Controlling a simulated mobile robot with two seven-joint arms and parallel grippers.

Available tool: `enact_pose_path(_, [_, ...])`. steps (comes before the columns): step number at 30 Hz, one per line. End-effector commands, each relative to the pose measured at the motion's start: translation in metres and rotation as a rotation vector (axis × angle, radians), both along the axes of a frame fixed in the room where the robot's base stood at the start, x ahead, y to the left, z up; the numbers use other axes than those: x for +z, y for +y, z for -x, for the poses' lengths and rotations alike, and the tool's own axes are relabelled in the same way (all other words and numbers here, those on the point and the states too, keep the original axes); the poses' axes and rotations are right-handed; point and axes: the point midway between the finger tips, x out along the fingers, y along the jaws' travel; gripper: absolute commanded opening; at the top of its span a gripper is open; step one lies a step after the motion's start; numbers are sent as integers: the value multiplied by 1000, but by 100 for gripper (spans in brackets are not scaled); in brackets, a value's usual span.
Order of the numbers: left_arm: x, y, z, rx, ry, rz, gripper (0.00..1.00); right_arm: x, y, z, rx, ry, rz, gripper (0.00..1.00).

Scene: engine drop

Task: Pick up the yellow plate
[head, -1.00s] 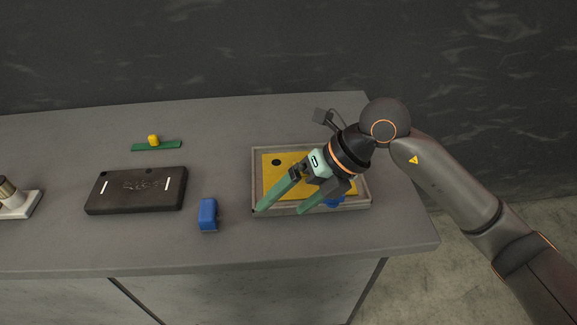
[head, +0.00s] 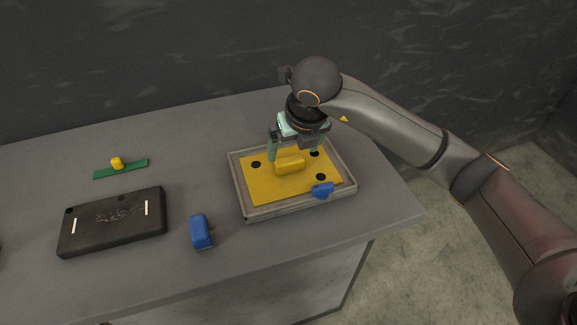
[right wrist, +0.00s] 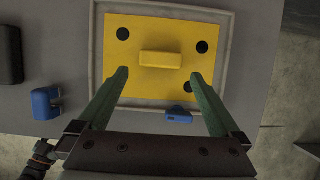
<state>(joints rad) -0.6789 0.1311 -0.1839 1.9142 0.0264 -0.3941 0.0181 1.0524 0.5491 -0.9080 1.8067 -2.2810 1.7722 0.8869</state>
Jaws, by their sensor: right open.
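The yellow plate (head: 262,190) lies flat in a shallow grey tray (head: 250,214) on the right part of the counter. It has several dark round holes and a raised yellow block (head: 290,166) as a handle at its middle. My right gripper (head: 298,158) is open and points down over the plate. In the right wrist view the plate (right wrist: 127,69) shows ahead of my fingers (right wrist: 160,97), with the yellow block (right wrist: 160,59) between and beyond their tips. The fingers look empty. My left gripper is not in view.
A blue piece (head: 322,189) lies at the tray's front right, over the plate's edge. Another blue block (head: 201,231) stands left of the tray. A black box (head: 112,222) and a green strip with a yellow knob (head: 121,168) lie further left. The counter behind the tray is clear.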

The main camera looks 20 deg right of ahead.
Motion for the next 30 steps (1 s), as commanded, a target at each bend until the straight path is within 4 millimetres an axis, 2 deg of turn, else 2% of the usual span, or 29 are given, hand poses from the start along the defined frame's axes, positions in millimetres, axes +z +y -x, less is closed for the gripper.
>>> enact_pose_path(3, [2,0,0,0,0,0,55,-13,0,-5,0,2,-1,100])
enact_pose_path(8, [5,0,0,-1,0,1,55,-22,0,-11,0,2,0,100])
enact_pose_path(18, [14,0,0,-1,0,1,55,-62,-1,-31,1,1,-2,100])
enact_pose_path(26, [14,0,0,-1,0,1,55,-65,-1,-32,2,-1,-1,100])
enact_pose_path(30, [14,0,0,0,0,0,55,-64,-1,-32,2,-1,-1,85])
